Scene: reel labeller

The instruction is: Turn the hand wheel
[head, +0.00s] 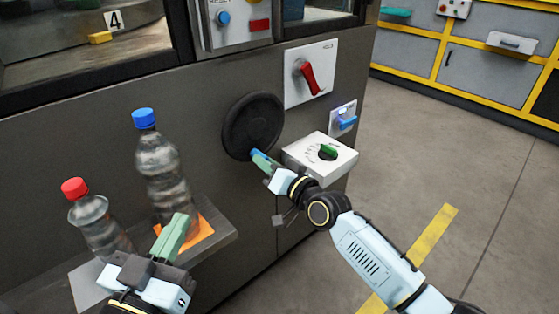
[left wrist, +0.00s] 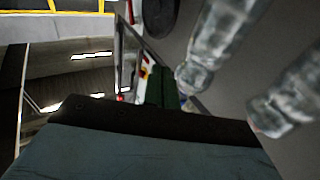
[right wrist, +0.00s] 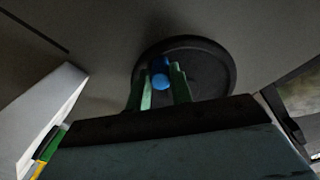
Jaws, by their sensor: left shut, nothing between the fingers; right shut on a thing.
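The hand wheel (head: 252,122) is a black disc on the dark grey machine front, in the middle of the head view. It also shows in the right wrist view (right wrist: 210,72), with a blue handle (right wrist: 160,73) near its rim. My right gripper (head: 262,161) is at the lower edge of the wheel, shut on the blue handle, with one green finger on each side of it. My left gripper (head: 178,235) is shut and empty, in front of the bottle shelf, away from the wheel.
A blue-capped bottle (head: 160,170) and a red-capped bottle (head: 95,220) stand on the shelf (head: 222,236) near my left gripper. A white box with a green knob (head: 327,152) juts out right of the wheel. Above it is a red switch (head: 310,78). The floor at right is clear.

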